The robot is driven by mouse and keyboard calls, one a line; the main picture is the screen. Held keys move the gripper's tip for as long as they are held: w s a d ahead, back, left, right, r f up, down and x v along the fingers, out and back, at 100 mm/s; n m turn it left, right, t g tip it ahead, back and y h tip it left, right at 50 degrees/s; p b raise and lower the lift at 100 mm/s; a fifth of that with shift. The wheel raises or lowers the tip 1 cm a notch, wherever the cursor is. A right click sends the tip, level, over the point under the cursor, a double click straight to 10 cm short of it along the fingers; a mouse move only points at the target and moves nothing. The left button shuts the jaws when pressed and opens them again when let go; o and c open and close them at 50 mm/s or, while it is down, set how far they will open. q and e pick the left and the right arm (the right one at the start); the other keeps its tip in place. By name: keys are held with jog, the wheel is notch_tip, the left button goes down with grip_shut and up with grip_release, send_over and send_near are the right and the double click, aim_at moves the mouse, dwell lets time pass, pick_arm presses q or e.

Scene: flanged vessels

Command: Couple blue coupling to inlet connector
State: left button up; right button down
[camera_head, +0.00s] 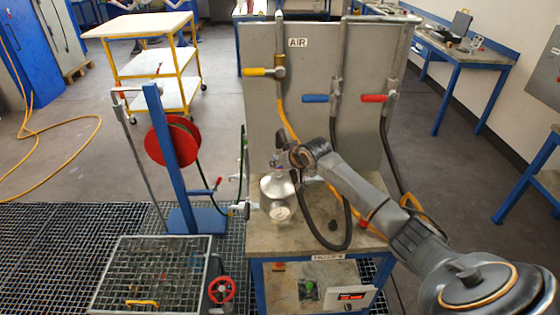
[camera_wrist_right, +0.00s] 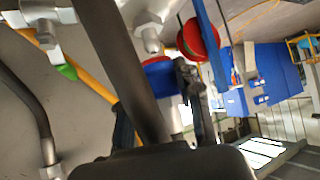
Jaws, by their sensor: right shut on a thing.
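In the right wrist view a blue coupling (camera_wrist_right: 158,69) with a metal lower part sits between the fingers of my right gripper (camera_wrist_right: 165,108). The gripper is shut on it. A silver fitting (camera_wrist_right: 149,38), perhaps the inlet connector, lies in line with its blue end, very close. I cannot tell whether they touch. A thick dark hose or bar crosses in front and hides part of the grip. In the head view my right gripper (camera_head: 284,159) is above the silver vessel (camera_head: 278,187); the coupling is too small to make out there. My left gripper is not in view.
A grey panel (camera_head: 258,110) labelled AIR stands behind the bench (camera_head: 352,229), with yellow, blue and red valve handles. A black hose (camera_head: 346,225) loops beside the vessel. A red hose reel (camera_head: 166,143) on a blue post stands left. Grating floor (camera_head: 50,235) lies at front left.

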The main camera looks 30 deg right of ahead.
aim_at(280, 170)
jog(key=shift+f, duration=0.25)
jog(key=shift+f+b, duration=1)
jog(key=shift+f, duration=0.6)
jog(key=c, duration=0.8)
grip_release()
jog(key=v, duration=1.2)
